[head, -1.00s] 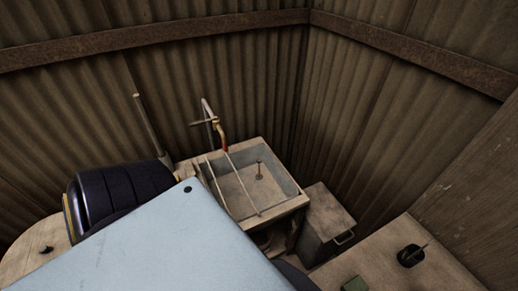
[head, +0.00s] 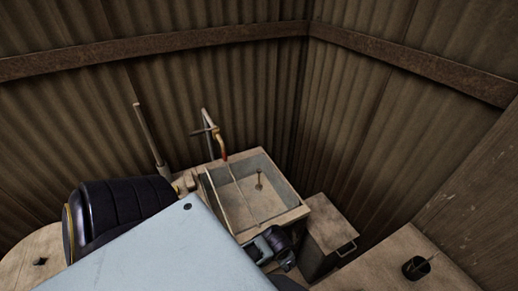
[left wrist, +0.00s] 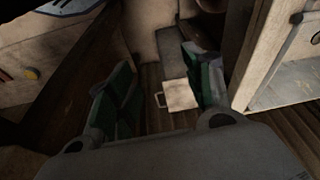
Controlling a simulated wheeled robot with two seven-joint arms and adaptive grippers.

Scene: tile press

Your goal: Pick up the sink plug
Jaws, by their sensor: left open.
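The sink plug (head: 259,182) looks like a small dark disc with a thin upright stem. It stands on the floor of the grey sink basin (head: 283,190), right of a thin bar across the sink. My left gripper (head: 277,242) is outside the sink, below its front edge, and apart from the plug. In the left wrist view its green-padded fingers (left wrist: 160,75) are spread, with nothing between them. The sink (left wrist: 290,85) shows at the right of that view, and I cannot make out the plug there. My right gripper is not in view.
A tap (head: 213,132) rises behind the sink. A bench at lower right holds a black pot (head: 415,268). Corrugated walls close in the corner.

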